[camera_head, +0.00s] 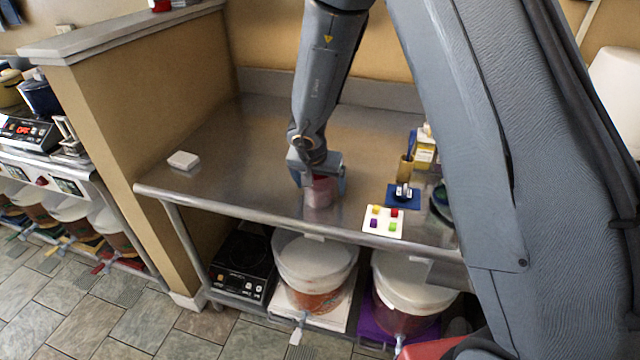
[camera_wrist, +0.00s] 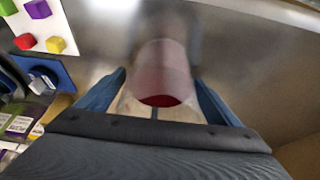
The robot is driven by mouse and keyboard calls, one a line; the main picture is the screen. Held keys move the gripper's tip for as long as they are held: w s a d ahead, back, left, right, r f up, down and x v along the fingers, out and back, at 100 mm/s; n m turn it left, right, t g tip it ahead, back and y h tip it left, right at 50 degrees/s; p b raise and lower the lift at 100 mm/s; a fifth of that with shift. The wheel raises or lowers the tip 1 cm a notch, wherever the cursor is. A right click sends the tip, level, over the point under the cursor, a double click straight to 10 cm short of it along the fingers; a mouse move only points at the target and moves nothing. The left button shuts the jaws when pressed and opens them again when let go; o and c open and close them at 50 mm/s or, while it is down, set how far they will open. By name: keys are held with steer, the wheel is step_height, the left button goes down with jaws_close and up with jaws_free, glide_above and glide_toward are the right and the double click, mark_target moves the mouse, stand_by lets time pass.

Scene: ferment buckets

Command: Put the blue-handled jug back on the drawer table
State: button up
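My gripper (camera_head: 322,187) is low over the steel table (camera_head: 245,150), near its front edge. A pinkish see-through vessel (camera_head: 321,193) with red inside is between its fingers. In the wrist view, the blue-grey fingers flank this vessel (camera_wrist: 162,72) on both sides and appear to press against it. A thin blue strip shows at its near side, but I cannot make out a whole handle. I cannot tell whether its base touches the steel. No piece of furniture with visible drawers shows.
A white board with coloured blocks (camera_head: 383,221), a blue mat (camera_head: 402,196) and a brush holder (camera_head: 405,168) stand right of my gripper. A white block (camera_head: 183,160) lies at the left. White buckets (camera_head: 315,262) stand below. The table's middle left is clear.

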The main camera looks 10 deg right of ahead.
steer(key=shift+r, duration=0.15)
steer(key=s+d+r+n+t+y+p, duration=0.2)
steer(key=s+r+t, duration=0.1)
steer(key=r, duration=1.4)
steer(key=s+d+f+n+g, duration=0.1)
steer(key=s+d, duration=0.3)
steer(key=s, duration=0.6)
steer(key=s+d+f+n+g, duration=0.1)
steer(key=s+d+g, duration=0.2)
steer(key=s, duration=0.7)
steer(key=shift+d+f+g, duration=0.3)
steer(key=shift+d+g, duration=0.1)
steer(key=shift+d, duration=0.85)
steer(key=shift+b, duration=0.3)
step_height(320, 180, down, 8)
steer(key=g+b, duration=0.1)
steer(key=b, duration=0.6)
